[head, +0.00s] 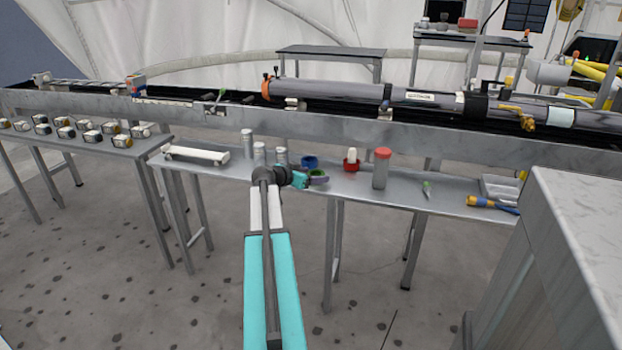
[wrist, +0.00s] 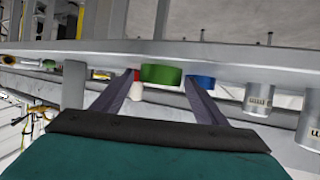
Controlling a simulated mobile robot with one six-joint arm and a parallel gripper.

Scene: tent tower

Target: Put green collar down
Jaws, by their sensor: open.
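The green collar (head: 318,179) is on the grey table, close to its front edge. In the wrist view the green collar (wrist: 162,74) lies between the tips of my two fingers and seems to rest on the tabletop. My gripper (head: 308,181) is open around it, with a finger on either side; whether a finger still touches it I cannot tell. My gripper also shows in the wrist view (wrist: 162,80). In the head view my gripper hides part of the collar's left side.
A blue collar (head: 309,162) stands just behind. A red collar (head: 352,167) with a white piece in it and a red-lidded jar (head: 381,170) stand to the right. Several grey cylinders (head: 247,144) stand left. A long metal rail (head: 440,135) runs behind.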

